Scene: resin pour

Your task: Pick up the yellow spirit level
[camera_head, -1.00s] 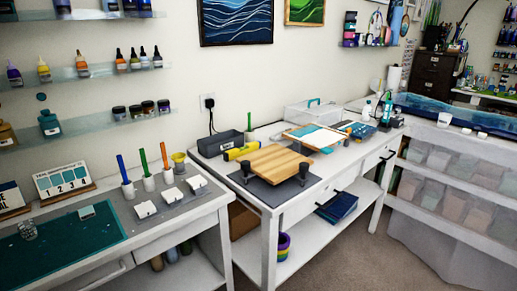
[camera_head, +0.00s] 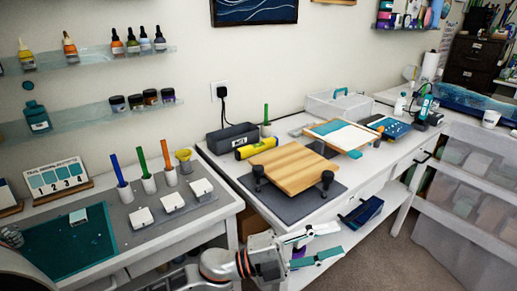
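The yellow spirit level (camera_head: 256,148) lies on the white table, between a dark grey box and a wooden board. Its dark end piece points left. My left gripper (camera_head: 336,241) is low in the picture, in front of the table's front edge, with its two fingers apart and pointing right. Nothing shows between the fingers. It is well apart from the spirit level, nearer to me and lower in the view. My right gripper is not in view.
The wooden board (camera_head: 294,167) rests on black clamp-like supports (camera_head: 327,181) over a dark mat (camera_head: 290,207). The dark grey box (camera_head: 232,137) stands behind the spirit level. A framed tray (camera_head: 343,135) and a clear case (camera_head: 340,105) are to the right. A second bench with white blocks is left.

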